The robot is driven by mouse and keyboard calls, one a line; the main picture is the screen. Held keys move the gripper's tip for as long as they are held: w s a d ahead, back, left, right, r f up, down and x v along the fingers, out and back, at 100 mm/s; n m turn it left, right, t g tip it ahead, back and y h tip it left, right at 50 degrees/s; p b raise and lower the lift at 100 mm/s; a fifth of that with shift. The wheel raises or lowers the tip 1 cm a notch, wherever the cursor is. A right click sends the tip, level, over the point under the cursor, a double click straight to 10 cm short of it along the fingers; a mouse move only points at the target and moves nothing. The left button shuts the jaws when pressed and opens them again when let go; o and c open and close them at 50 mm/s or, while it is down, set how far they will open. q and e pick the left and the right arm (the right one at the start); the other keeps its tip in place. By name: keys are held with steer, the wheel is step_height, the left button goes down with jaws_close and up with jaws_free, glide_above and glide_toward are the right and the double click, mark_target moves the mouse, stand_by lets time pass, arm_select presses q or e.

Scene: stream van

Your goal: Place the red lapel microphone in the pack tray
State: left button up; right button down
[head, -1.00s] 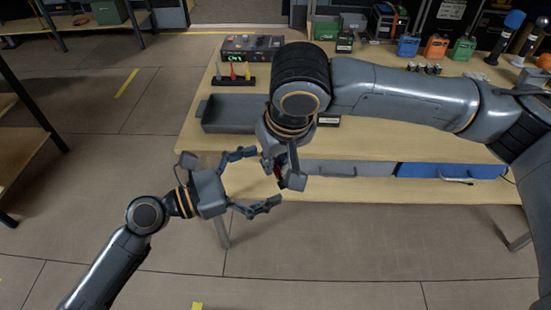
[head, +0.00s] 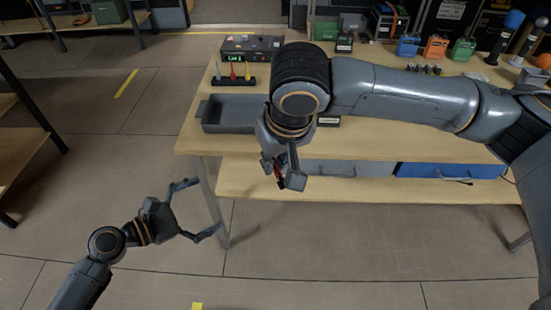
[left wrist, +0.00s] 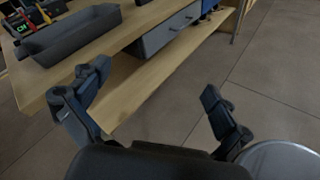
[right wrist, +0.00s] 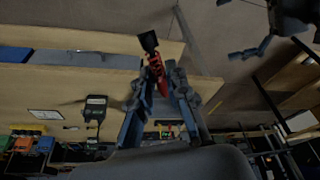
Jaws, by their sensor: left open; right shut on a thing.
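The red lapel microphone (right wrist: 156,68) with its black tip is held between the fingers of my right gripper (right wrist: 160,85), which is shut on it. In the head view the microphone (head: 278,173) shows as a small red piece at my right gripper (head: 281,174), in front of the table's near edge. My left gripper (head: 207,208) is open and empty, low and left of the table; its open fingers also show in the left wrist view (left wrist: 155,100). The grey pack tray (head: 236,127) lies on the table's left side, behind my right gripper. My right arm hides its right end.
A stand with coloured pins (head: 233,82) and a mixer-like box (head: 252,47) are behind the tray. Blue, orange and green packs (head: 435,47) stand at the back right. Drawers (head: 448,171) are under the tabletop. The floor left of the table is clear.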

arm_select(q)
steer(key=s+a+f+m+g+y, duration=0.1)
steer(key=s+a+f+m+y, duration=0.2)
steer(key=f, duration=0.8)
steer(key=s+a+f+m+g+y, duration=0.1)
steer(key=s+a+f+m+y, duration=0.2)
steer(key=f, duration=0.9)
steer(key=s+a+f+m+g+y, duration=0.2)
steer(key=s+a+f, duration=0.15)
steer(key=f, duration=0.75)
steer(key=s+d+f+m+g+y, duration=0.1)
steer(key=s+d+f+m+g, duration=0.1)
steer(key=s+f+m, duration=0.6)
steer(key=s+d+f+m+g+y, duration=0.2)
steer(key=s+f+m, duration=0.5)
steer(key=s, duration=1.2)
steer(key=shift+s+f+m+g, duration=0.4)
steer(key=shift+f+g, duration=0.2)
steer(key=shift+f, duration=0.35)
